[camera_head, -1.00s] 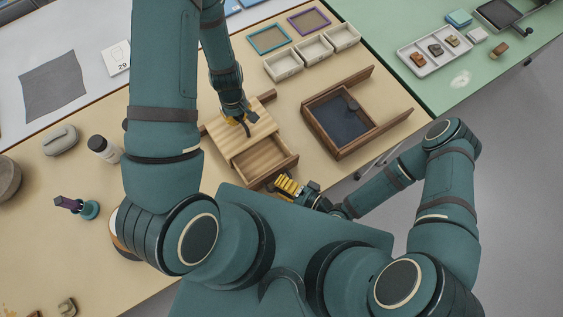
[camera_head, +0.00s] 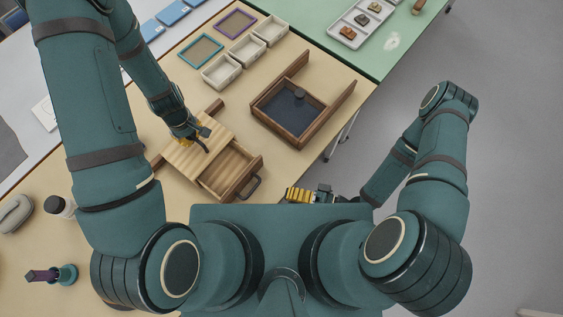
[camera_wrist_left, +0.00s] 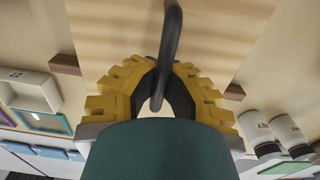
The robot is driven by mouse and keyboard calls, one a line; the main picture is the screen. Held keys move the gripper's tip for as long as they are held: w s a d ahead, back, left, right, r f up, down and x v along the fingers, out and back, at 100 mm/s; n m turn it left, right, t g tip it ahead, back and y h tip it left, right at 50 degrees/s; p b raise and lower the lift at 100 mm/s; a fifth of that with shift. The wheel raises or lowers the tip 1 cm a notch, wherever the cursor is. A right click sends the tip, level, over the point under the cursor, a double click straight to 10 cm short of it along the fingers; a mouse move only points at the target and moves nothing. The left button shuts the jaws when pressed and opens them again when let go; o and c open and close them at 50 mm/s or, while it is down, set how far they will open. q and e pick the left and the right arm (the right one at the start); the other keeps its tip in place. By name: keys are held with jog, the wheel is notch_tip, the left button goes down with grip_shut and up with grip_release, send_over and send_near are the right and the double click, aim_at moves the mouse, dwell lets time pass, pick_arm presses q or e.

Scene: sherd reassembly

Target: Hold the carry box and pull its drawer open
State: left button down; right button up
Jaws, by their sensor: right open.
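The carry box (camera_head: 183,158) is light wood and stands on the tan table. Its drawer (camera_head: 231,171) is pulled out towards me, and its inside looks empty. The dark drawer handle (camera_head: 252,188) on the drawer's front is free. My left gripper (camera_head: 202,143) is over the box top, shut on its dark carry handle; in the left wrist view the carry handle (camera_wrist_left: 171,40) runs between the yellow fingers (camera_wrist_left: 165,75). My right gripper (camera_head: 290,194) is open and empty, right of the drawer handle and apart from it, near the table's front edge.
A dark-lined wooden tray (camera_head: 290,137) with a dark knob stands right of the box. White bins (camera_head: 221,73) and framed panels lie behind. A bottle (camera_head: 60,206) and a purple-handled tool (camera_head: 42,275) are at left. Free floor lies at right.

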pick_arm(q)
jog(key=c, duration=1)
grip_release()
jog(key=shift+c, duration=0.2)
notch_tip(320, 180, up, 12)
jog(key=shift+d, duration=0.1)
